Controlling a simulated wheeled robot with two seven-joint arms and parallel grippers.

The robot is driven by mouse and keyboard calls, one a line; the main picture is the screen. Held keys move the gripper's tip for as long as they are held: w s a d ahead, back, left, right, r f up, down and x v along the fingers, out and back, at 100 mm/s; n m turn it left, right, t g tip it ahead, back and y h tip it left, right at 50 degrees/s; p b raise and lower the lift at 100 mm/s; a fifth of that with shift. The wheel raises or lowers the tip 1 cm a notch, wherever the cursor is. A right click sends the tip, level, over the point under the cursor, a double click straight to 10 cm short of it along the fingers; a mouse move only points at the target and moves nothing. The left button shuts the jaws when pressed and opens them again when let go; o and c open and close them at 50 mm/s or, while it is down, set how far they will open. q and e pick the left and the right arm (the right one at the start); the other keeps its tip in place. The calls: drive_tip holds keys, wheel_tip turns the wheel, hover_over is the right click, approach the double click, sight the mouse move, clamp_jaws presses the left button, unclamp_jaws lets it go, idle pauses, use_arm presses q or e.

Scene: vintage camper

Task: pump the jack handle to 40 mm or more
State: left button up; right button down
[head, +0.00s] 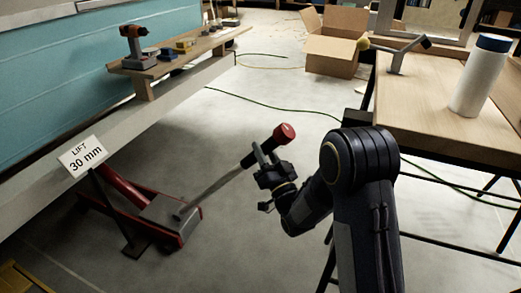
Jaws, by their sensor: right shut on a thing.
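The red floor jack (160,218) stands on the floor under the edge of the teal camper body at the left. Its grey handle (216,187) slants up to the right and ends in a dark grip with a red cap (284,133). A white sign (84,156) by the jack reads "LIFT 30 mm". My right gripper (264,158) is shut on the handle at the dark grip, just below the red cap. The fingers partly hide the grip. My left gripper is not in view.
A wooden shelf (190,50) with a drill (138,48) and small items runs along the camper. A wooden workbench (430,110) at the right holds a white cylinder (480,75). A cardboard box (334,42) and a green cable (270,104) lie behind. The floor around the handle is clear.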

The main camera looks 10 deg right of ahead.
drive_tip(key=shift+s+d+f, duration=0.15)
drive_tip(key=shift+d+f, duration=0.15)
drive_tip(key=shift+f, duration=0.2)
drive_tip(key=c, duration=1.4)
unclamp_jaws()
drive_tip(key=shift+c, duration=0.2)
drive_tip(key=o, duration=0.4)
drive_tip(key=shift+s+d, duration=0.1)
drive_tip(key=shift+d, duration=0.1)
drive_tip(key=shift+a+r, duration=0.1)
drive_tip(key=shift+r, duration=0.05)
drive_tip(key=shift+s, duration=0.1)
drive_tip(key=p+v, duration=0.1)
drive_tip(key=v, duration=0.6)
drive_tip(key=shift+s, duration=0.35)
